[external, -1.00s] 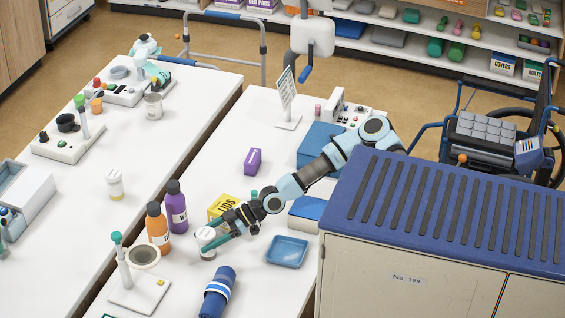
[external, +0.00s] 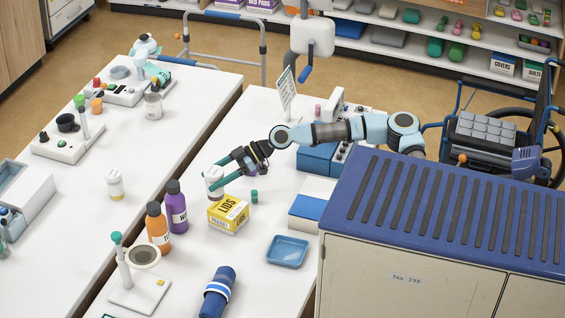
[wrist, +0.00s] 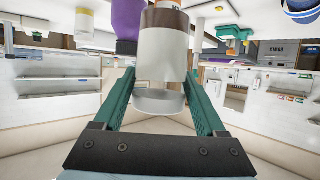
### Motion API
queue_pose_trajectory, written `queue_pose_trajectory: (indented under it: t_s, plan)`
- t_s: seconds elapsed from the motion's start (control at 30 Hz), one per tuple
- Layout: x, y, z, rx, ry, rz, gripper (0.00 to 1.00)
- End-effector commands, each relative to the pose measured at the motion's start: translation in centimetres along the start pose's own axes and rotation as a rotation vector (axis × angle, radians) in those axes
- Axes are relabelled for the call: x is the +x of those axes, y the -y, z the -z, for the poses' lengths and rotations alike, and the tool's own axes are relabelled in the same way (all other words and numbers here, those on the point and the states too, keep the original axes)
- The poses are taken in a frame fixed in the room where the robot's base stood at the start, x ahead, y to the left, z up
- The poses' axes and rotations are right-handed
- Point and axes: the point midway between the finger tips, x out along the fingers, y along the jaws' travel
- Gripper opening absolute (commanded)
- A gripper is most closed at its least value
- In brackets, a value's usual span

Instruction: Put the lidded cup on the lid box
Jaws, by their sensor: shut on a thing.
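The lidded cup (external: 212,182) is pale and is held between the green fingers of my gripper (external: 213,180). In the wrist view the cup (wrist: 162,62) fills the space between the fingers (wrist: 160,95), with a brown band across it. The lid box (external: 228,216) is yellow and white, marked LIDS, and stands on the near table. In the external view the cup shows just above and left of the box. It looks raised; the exact gap to the box is hard to tell.
A purple bottle (external: 176,207) and an orange bottle (external: 158,228) stand left of the lid box. A small green cap (external: 254,196) lies to its right.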

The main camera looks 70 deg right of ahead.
Motion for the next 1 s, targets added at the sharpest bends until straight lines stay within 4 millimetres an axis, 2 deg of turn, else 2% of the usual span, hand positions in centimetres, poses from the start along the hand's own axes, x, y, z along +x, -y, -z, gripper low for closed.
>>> queue_pose_trajectory:
  t_s: [0.03,0.1,0.27,0.5,1.0]
  plan:
    - [-1.4,-1.1,0.3,0.000,-0.003,0.005,0.02]
    - [-3.0,-2.0,0.7,-0.008,-0.002,0.020,0.02]
    - [-4.8,-2.9,0.5,-0.016,0.000,0.043,0.02]
    - [-3.3,-2.8,-3.0,-0.016,0.000,0.048,0.02]
    - [-1.2,-2.8,-8.0,-0.019,0.001,0.045,0.02]
